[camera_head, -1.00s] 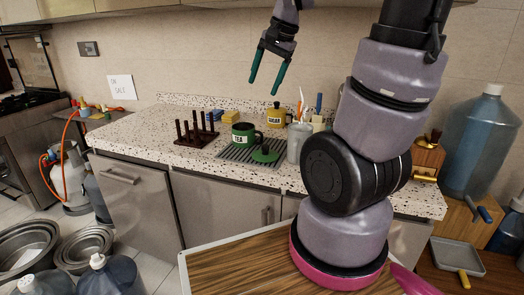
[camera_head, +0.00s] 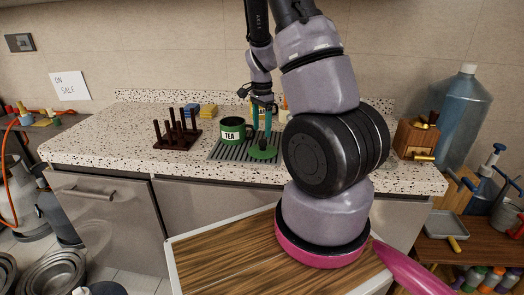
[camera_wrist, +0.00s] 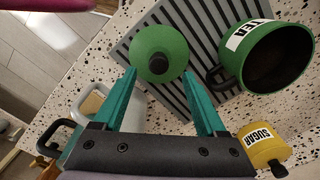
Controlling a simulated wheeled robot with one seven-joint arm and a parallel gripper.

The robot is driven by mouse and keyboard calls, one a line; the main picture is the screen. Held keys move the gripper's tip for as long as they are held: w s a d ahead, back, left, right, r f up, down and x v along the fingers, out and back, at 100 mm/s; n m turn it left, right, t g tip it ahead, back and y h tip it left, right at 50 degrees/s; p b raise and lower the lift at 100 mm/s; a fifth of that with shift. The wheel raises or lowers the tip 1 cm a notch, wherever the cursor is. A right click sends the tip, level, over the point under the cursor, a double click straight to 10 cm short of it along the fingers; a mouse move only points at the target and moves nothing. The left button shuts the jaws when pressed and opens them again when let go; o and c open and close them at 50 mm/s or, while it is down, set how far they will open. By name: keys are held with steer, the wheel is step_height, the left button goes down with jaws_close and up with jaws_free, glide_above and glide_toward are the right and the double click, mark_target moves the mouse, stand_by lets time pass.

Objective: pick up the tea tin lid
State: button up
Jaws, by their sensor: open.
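The tea tin lid (camera_wrist: 172,46) is a green disc with a dark knob, lying on the striped drain mat in the wrist view. It also shows in the head view (camera_head: 266,153). My gripper (camera_wrist: 168,94) is open and empty, its teal fingers pointing at the lid, with the knob between their lines in the wrist view. In the head view my gripper (camera_head: 261,139) is just above the lid; I cannot tell if it touches. The green tea tin (camera_head: 233,131), labelled TEA, stands open beside the lid, and its dark inside shows in the wrist view (camera_wrist: 284,58).
The striped mat (camera_head: 222,154) lies on the speckled counter (camera_head: 110,142). A dark peg rack (camera_head: 177,136) stands to the left. A yellow sugar tin (camera_wrist: 262,144) is near my gripper in the wrist view. Part of the counter behind is hidden by my arm.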

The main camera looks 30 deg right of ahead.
mark_target(263, 140)
steer(key=shift+d+f, duration=0.15)
steer(key=shift+f, duration=2.95)
jaws_close()
